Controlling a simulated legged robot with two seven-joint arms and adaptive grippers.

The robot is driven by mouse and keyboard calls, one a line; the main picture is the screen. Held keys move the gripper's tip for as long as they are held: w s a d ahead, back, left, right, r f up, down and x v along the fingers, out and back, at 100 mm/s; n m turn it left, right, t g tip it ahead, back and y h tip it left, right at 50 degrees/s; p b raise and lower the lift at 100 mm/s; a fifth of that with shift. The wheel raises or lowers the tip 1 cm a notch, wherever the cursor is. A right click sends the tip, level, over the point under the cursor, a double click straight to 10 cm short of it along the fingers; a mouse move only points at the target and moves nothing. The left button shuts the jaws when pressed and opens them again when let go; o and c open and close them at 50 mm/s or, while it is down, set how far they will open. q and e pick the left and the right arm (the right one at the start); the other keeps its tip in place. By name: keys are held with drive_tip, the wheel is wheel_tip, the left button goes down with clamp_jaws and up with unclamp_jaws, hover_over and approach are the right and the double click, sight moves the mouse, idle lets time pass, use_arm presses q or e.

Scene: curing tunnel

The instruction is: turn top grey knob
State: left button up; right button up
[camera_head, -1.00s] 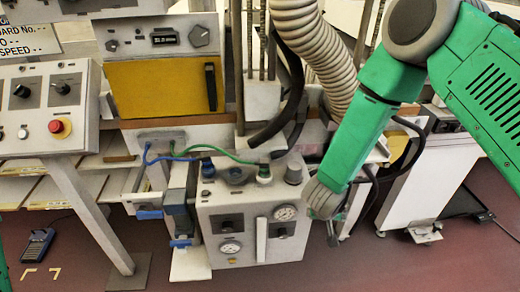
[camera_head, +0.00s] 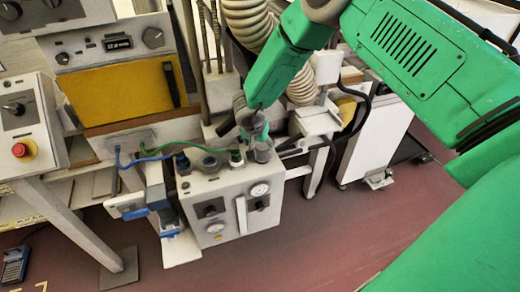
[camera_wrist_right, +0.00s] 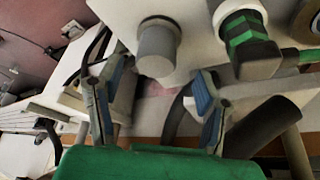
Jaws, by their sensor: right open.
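The top grey knob (camera_head: 262,152) stands upright on the top of a white control box (camera_head: 215,189), at its right rear. My right gripper (camera_head: 256,136) comes down from above and behind it and partly covers it in the head view. In the right wrist view my right gripper (camera_wrist_right: 158,78) is open, with its two blue-grey fingers spread. The grey knob (camera_wrist_right: 158,48) shows there just beyond the fingertips, lined up with the gap between them. I cannot tell whether a finger touches it. My left gripper is not in view.
A green-and-black hose fitting (camera_head: 236,157) sits close left of the knob and shows large in the right wrist view (camera_wrist_right: 245,40). Gauges and dark knobs are on the box front. A corrugated hose (camera_head: 248,22) hangs behind. Open floor (camera_head: 320,235) lies in front.

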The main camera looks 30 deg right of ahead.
sight(261, 148)
drive_tip(key=x, duration=0.4)
drive_tip(key=shift+d+f, duration=0.1)
drive_tip(key=shift+d, duration=0.05)
drive_tip(key=shift+w+d+f, duration=0.1)
drive_tip(key=shift+d+f, duration=0.35)
drive_tip(key=shift+f, duration=0.1)
drive_tip(key=shift+a, duration=0.1)
drive_tip(key=shift+a, duration=0.15)
drive_tip(key=c, duration=1.2)
